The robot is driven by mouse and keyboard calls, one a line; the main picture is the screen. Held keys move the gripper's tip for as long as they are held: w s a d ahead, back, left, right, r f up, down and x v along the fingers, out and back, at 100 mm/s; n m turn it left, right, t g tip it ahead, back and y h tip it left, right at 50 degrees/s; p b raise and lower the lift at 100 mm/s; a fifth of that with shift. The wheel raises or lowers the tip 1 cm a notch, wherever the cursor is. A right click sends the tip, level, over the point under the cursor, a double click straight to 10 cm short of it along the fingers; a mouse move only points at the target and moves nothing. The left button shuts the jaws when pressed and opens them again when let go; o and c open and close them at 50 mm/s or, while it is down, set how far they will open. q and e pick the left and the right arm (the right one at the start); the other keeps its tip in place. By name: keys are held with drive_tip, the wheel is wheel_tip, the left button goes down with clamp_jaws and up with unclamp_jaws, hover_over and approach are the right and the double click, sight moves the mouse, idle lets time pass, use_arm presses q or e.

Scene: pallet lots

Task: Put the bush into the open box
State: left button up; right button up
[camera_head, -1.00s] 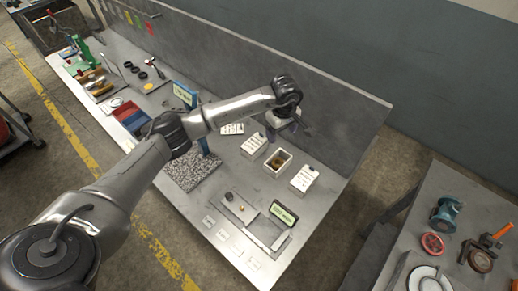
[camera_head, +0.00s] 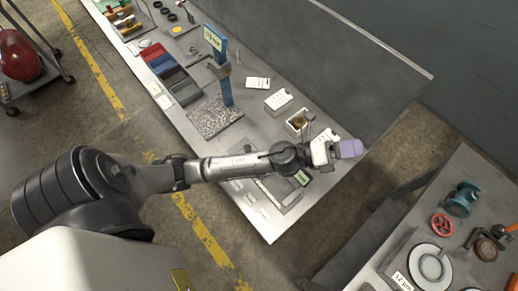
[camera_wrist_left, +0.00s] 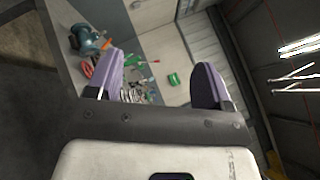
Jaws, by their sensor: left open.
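The open box (camera_head: 291,125) is a small white box on the bench, with something brown inside; I cannot tell whether that is the bush. No bush shows clearly now; my left arm covers part of the grey plate (camera_head: 284,191) where small parts stood earlier. My left gripper (camera_head: 349,149) has purple fingers and is to the right of the open box, above the bench's right end. In the left wrist view its two fingers (camera_wrist_left: 160,82) stand wide apart with nothing between them. My right gripper is out of view.
White boxes stand on either side of the open box, one at its left (camera_head: 278,103). A speckled grey slab (camera_head: 214,118) and a blue post (camera_head: 226,92) are farther left. A tall grey panel (camera_head: 345,60) backs the bench. A second table (camera_head: 470,165) with valve parts stands right.

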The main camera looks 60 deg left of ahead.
use_arm(q)
drive_tip(key=s+a+f+n+g+y, duration=0.3)
drive_tip(key=s+f+n+y, duration=0.1)
drive_tip(key=n, duration=0.4)
drive_tip(key=s+a+f+n+g+y, duration=0.3)
drive_tip(key=s+f+n+y, duration=0.1)
drive_tip(key=s+f+n, duration=0.3)
drive_tip(key=s+a+f+n+g+y, duration=0.3)
drive_tip(key=s+f+n, duration=0.3)
drive_tip(key=s+n, duration=0.2)
drive_tip(key=shift+a+f+n+g+y, duration=0.25)
drive_tip(key=shift+a+n+g+y, duration=0.15)
drive_tip(key=shift+n+g+y, duration=0.25)
drive_tip(key=s+f+n+g, duration=0.1)
drive_tip(key=s+g, duration=0.1)
drive_tip(key=s, duration=0.2)
drive_tip(key=s+d+f+n+g+h, duration=0.1)
drive_tip(key=s+g, duration=0.1)
drive_tip(key=s, duration=0.3)
drive_tip(key=shift+s+n+g, duration=0.3)
drive_tip(key=shift+n+g, duration=0.05)
